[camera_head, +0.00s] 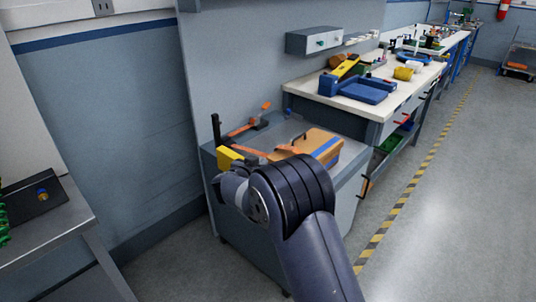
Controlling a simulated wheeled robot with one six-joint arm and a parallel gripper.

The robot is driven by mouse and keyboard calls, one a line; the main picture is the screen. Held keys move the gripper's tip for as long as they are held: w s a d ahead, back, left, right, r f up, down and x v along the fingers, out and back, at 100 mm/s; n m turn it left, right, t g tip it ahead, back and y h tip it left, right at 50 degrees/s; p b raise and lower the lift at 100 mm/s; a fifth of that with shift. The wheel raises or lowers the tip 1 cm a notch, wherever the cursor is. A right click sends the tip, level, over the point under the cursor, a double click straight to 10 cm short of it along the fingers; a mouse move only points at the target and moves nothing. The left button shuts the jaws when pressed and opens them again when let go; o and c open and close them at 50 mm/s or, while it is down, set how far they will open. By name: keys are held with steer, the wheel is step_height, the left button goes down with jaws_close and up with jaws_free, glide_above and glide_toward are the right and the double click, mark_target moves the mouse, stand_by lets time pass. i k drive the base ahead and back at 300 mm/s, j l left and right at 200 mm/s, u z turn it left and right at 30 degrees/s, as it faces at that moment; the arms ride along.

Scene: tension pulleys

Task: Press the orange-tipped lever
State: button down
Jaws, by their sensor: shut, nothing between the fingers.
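The orange-tipped lever (250,121) stands at the back of a grey workbench (350,158). Its slim bar slants up to the right and ends in a bright orange tip. My gripper (240,166) is at the end of my arm, over the bench's near left part, beside a yellow block (229,157). It is small and partly hidden by my wrist; it looks shut and empty. It is in front of the lever and appears apart from it. The lever's lower end is hard to make out.
An orange-brown box with a blue stripe (322,146) sits right of my gripper. A black upright post (216,129) stands at the bench's left edge. A wall panel (230,65) rises behind. A white-topped bench (310,88) with tools is farther right; open floor lies right.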

mark_target(266, 107)
steer(key=i+j+z, duration=0.1)
steer(key=j, duration=0.4)
steer(key=i+j+z, duration=0.1)
steer(key=j, duration=0.45)
steer(key=i+j+z, duration=0.1)
steer(key=j, duration=0.4)
steer(key=i+j+z, duration=0.15)
steer(key=j, duration=0.4)
steer(key=i+j+z, duration=0.1)
steer(key=j, duration=0.45)
